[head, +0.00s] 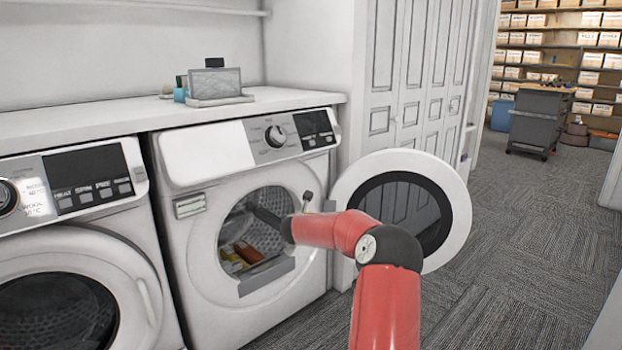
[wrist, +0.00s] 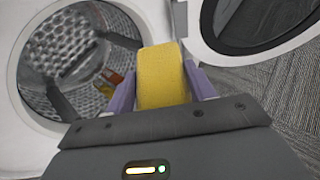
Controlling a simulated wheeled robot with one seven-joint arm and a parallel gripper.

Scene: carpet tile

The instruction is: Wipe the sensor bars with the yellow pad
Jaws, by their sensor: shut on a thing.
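The yellow pad (wrist: 162,78) stands between the two purple fingers of my gripper (wrist: 160,84) in the wrist view. The fingers are shut on its sides. Behind the pad are the round opening and perforated drum (wrist: 60,50) of the right-hand machine, which also shows in the head view (head: 268,205). In the head view my red arm reaches toward this opening; I cannot clearly make out the gripper or pad there. A grey plate (head: 268,278) sits at the opening's lower lip. I cannot pick out the sensor bars for certain, or tell whether the pad touches anything.
The round door (head: 455,210) stands open to the right, close beside my arm. Orange and yellow items (head: 240,256) lie low in the drum. A second machine (head: 80,250) stands at left with its door shut. Carpet (head: 520,240) is clear at right; a grey cart (head: 537,120) stands farther back.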

